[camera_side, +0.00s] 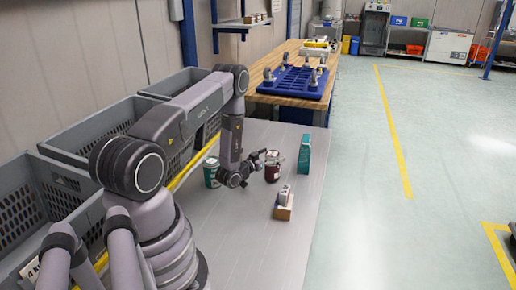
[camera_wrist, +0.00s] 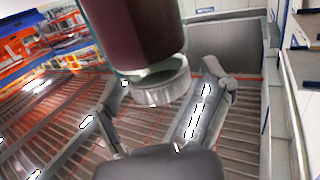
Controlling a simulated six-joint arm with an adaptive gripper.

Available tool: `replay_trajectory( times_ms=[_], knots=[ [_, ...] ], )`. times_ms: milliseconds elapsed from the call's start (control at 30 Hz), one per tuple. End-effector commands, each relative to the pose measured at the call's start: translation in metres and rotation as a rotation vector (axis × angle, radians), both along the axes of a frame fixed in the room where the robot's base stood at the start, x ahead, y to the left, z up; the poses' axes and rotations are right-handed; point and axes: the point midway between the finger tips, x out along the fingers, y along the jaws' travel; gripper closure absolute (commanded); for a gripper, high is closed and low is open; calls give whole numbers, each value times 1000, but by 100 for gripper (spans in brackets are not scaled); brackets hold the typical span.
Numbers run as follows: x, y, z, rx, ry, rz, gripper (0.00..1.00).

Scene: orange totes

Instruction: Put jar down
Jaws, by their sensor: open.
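The jar (camera_side: 272,172) is dark maroon and stands upright on the grey table, left of a teal box. In the wrist view the jar (camera_wrist: 135,35) fills the top middle, with its ribbed silver lid (camera_wrist: 163,88) towards the fingers. My gripper (camera_side: 262,156) is beside the jar at its upper left in the side view. In the wrist view my gripper (camera_wrist: 160,100) has its two fingers spread apart, with the lid between them and gaps showing on both sides. Whether a finger touches the jar cannot be told.
A teal box (camera_side: 304,153) stands just right of the jar. A green can (camera_side: 211,173) stands left of my gripper. A small white and brown box (camera_side: 283,206) sits nearer the front. Grey crates (camera_side: 45,195) line the left side. The front of the grey table (camera_side: 250,255) is clear.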

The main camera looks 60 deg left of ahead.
Motion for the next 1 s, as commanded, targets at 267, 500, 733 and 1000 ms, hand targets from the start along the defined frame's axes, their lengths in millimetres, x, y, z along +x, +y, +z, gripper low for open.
replay_trajectory(
  times_ms=[267, 500, 733, 1000],
  knots=[
    [0, 0, 4, 0, 0, 0, 21],
    [-37, -11, 4, -4, 4, 2, 21],
    [-66, -21, 6, -2, 3, 1, 21],
    [-29, -28, 47, 48, 113, -82, 21]
  ],
)
